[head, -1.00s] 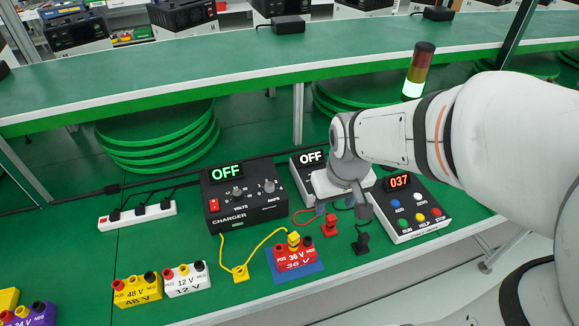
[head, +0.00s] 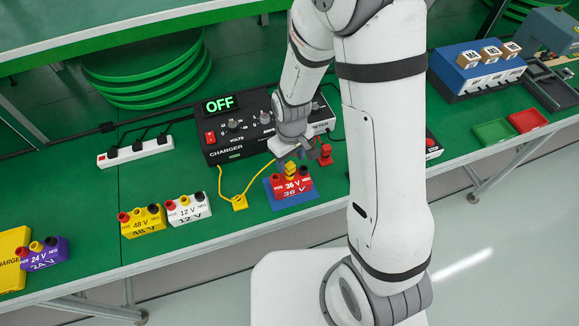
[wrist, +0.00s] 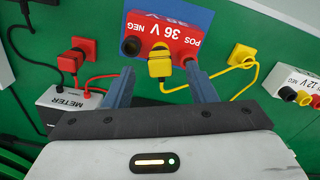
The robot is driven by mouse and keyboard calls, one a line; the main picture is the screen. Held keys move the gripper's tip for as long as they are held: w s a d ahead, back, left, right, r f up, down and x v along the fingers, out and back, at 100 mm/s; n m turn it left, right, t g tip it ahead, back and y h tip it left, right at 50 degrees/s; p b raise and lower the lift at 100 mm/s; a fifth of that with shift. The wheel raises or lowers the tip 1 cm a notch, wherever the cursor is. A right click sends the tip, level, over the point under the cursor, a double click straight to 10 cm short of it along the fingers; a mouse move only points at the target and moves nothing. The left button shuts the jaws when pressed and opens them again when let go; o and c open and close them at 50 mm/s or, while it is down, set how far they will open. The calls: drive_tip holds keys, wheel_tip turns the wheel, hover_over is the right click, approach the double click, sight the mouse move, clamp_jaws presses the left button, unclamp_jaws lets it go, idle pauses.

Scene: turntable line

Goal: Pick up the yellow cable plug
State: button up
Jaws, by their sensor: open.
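One yellow cable plug (head: 290,168) stands on the red 36 V block (head: 292,187). The wrist view shows this plug (wrist: 160,64) in the middle of the block, with a red and a black socket either side. In the head view my gripper (head: 297,148) is above the block.
The black charger (head: 238,128) reading OFF stands behind the block. A red plug (head: 325,155) is close on the right; the meter (wrist: 68,103) is beside it. The white 12 V block (head: 188,208) and yellow 48 V block (head: 142,221) stand left. My arm hides the bench to the right.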

sight(289, 164)
drive_tip(key=shift+w+a+f+p, duration=0.15)
drive_tip(key=shift+f+p, duration=0.1)
drive_tip(key=shift+f, duration=0.85)
drive_tip(key=shift+w+a+f+p, duration=0.1)
drive_tip(key=shift+f+p, duration=0.15)
drive_tip(key=shift+f, duration=0.85)
drive_tip(key=c, duration=1)
drive_tip(key=shift+c, duration=0.2)
drive_tip(key=shift+r, duration=0.1)
drive_tip(key=shift+d+r+b, duration=0.1)
drive_tip(key=shift+r+b, duration=0.6)
drive_tip(key=shift+r, duration=4.2)
